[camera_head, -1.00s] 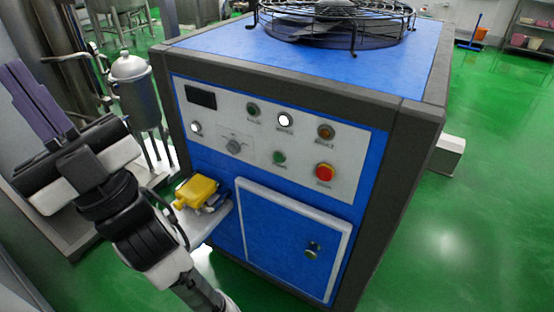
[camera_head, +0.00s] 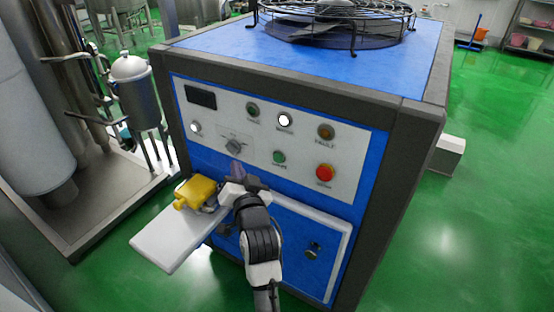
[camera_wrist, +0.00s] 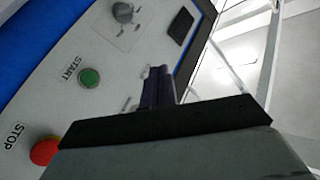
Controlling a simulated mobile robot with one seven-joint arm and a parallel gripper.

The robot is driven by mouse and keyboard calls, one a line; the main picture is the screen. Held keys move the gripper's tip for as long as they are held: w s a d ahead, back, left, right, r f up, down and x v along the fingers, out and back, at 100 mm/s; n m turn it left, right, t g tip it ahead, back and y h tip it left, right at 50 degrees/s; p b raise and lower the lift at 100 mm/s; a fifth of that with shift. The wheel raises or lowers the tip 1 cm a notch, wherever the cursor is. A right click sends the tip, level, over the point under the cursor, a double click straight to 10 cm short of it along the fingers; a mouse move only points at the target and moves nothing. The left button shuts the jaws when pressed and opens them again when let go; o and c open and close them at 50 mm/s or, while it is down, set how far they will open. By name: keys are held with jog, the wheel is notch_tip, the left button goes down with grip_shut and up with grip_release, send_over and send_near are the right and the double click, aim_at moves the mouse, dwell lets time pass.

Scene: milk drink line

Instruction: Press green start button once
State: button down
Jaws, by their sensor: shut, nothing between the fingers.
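The green start button (camera_head: 279,157) sits in the lower row of the white control panel (camera_head: 345,150), left of the red stop button (camera_head: 325,172). In the wrist view, the green button (camera_wrist: 89,78) is beside the label START, and the red button (camera_wrist: 44,151) is beside STOP. My gripper (camera_head: 237,170) is shut and empty, in front of the panel below the rotary knob, left of and below the green button. In the wrist view, my shut fingers (camera_wrist: 158,82) point toward the panel, right of the green button, with no visible contact with it.
A rotary knob (camera_head: 234,146), a small dark display (camera_head: 201,97) and several lamps are on the panel. A yellow object (camera_head: 196,192) rests on a white shelf (camera_head: 165,243) left of my gripper. A white-framed door (camera_head: 335,250) is below the panel.

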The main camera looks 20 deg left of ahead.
aim_at(278, 158)
jog(key=w+d+f+m+g+h, duration=0.1)
jog(key=d+f, duration=0.2)
jog(key=f, duration=0.3)
jog(key=shift+d+h, duration=0.35)
jog(key=shift+h, duration=0.05)
jog(key=shift+w, duration=0.2)
jog(key=w+d, duration=0.2)
jog(key=w, duration=0.6)
jog(key=shift+d, duration=0.15)
jog(key=shift+w, duration=0.2)
dwell(1.3)
jog(key=shift+w, duration=0.35)
jog(key=shift+w+d, duration=0.2)
jog(key=shift+w, duration=0.2)
dwell(0.6)
jog(key=shift+s, duration=0.1)
jog(key=shift+s+a, duration=0.2)
jog(key=shift+s, duration=0.55)
